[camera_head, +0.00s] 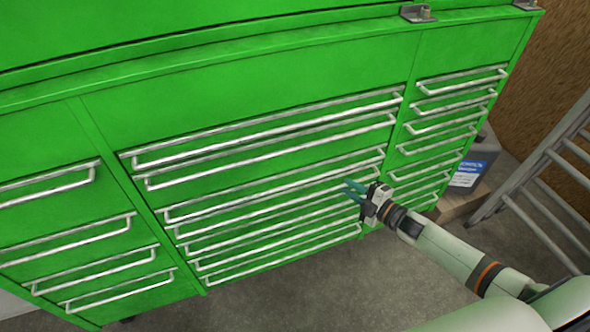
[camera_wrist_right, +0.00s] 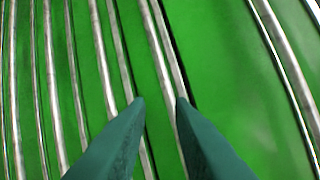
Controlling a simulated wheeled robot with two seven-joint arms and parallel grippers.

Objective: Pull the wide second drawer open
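The green cabinet's wide middle column has several drawers with long silver bar handles. The wide second drawer's handle (camera_head: 270,154) is the second long bar from the top, and the drawer looks closed. My right gripper (camera_head: 348,188) is in front of the lower handles near their right ends, below the second handle. In the right wrist view its two teal fingers (camera_wrist_right: 161,100) are apart, with a silver bar (camera_wrist_right: 166,80) running between the tips in the picture. I cannot tell whether the tips reach around that bar. My left gripper is not in view.
Narrower drawers with bar handles flank the column at left (camera_head: 85,218) and right (camera_head: 455,102). A metal ladder (camera_head: 535,165) and a grey container with a blue label (camera_head: 470,172) stand at the right. Bare floor (camera_head: 340,290) lies in front of the cabinet.

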